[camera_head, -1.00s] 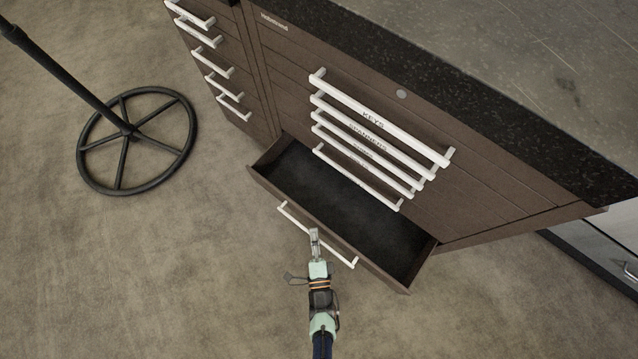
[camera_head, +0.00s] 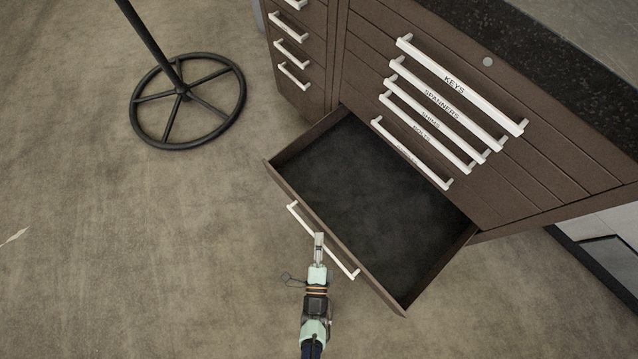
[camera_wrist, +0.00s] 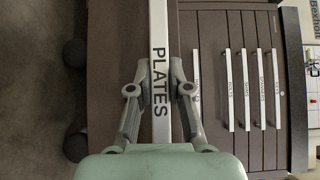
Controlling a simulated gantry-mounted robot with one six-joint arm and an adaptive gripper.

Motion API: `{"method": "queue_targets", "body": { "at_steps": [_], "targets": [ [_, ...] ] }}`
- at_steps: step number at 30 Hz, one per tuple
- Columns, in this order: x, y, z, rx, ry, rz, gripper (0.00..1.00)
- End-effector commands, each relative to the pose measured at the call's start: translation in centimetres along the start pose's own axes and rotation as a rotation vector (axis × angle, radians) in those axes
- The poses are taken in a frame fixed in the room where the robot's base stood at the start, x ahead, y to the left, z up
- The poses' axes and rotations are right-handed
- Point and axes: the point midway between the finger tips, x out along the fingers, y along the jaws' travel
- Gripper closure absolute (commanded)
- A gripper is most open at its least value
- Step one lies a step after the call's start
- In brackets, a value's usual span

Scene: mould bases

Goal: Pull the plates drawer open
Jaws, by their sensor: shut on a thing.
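The plates drawer (camera_head: 360,185) is the lowest drawer of the brown cabinet and stands far out, with an empty dark inside. Its white handle bar (camera_head: 298,217) runs along the drawer front. In the wrist view the handle reads "PLATES" (camera_wrist: 160,80) and passes between the two fingers. My gripper (camera_head: 319,240) is shut on this handle near its middle. The fingers (camera_wrist: 158,90) lie on both sides of the bar. The exact contact at the fingertips is hard to see.
Above the open drawer, several shut drawers with white handles, such as the keys handle (camera_head: 460,85), stay flush. A second drawer column (camera_head: 300,50) stands at left. A black wheel-shaped stand base (camera_head: 187,100) rests on the floor. The floor in front (camera_head: 150,250) is clear.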

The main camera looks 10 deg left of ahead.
Motion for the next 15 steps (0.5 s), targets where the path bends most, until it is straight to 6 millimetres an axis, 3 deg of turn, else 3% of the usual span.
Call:
{"method": "queue_targets", "body": {
  "at_steps": [5, 6, 10, 15],
  "targets": [
    [0.01, 0.01, 0.02, -0.001, -0.001, 0.000, 1.00],
    [0.01, 0.01, 0.02, -0.001, -0.001, 0.000, 0.77],
    [0.02, 0.01, 0.01, 0.000, 0.000, 0.000, 0.56],
    [0.01, 0.02, 0.00, 0.000, 0.000, 0.000, 0.56]
  ]
}}
